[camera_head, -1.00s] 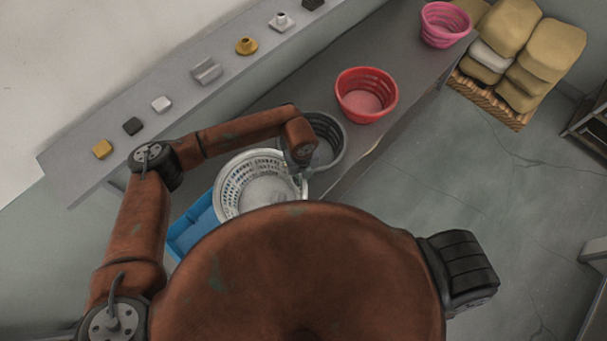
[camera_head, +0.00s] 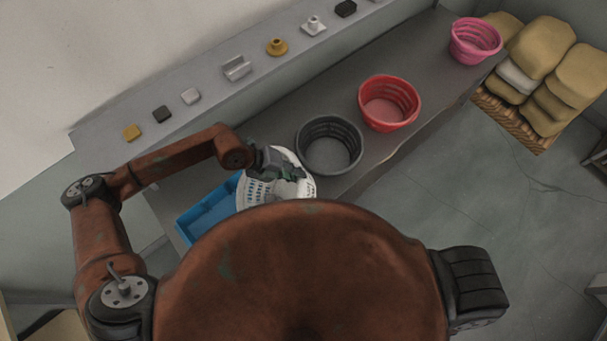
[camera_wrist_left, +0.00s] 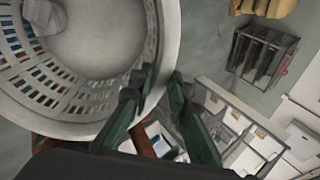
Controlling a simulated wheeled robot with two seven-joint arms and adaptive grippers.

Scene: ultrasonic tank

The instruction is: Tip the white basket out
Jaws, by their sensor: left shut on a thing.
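The white basket (camera_head: 252,194) shows in the head view above the bench beside a blue tray (camera_head: 208,214), partly hidden by my body and gripper. It looks tilted, and its opening is mostly hidden there. My left gripper (camera_head: 285,170) is shut on its rim. In the left wrist view the basket (camera_wrist_left: 75,99) fills the upper left, with slotted walls and a pale bottom. The left fingers (camera_wrist_left: 158,92) are at its rim. A grey piece (camera_wrist_left: 44,14) seems to lie inside it. My right gripper is out of view.
A dark grey basket (camera_head: 330,168) stands close right of the white one, then a red basket (camera_head: 388,118) and a pink basket (camera_head: 474,52) along the bench. A ledge (camera_head: 210,75) behind holds several small parts. Sacks (camera_head: 540,52) sit on a pallet at right.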

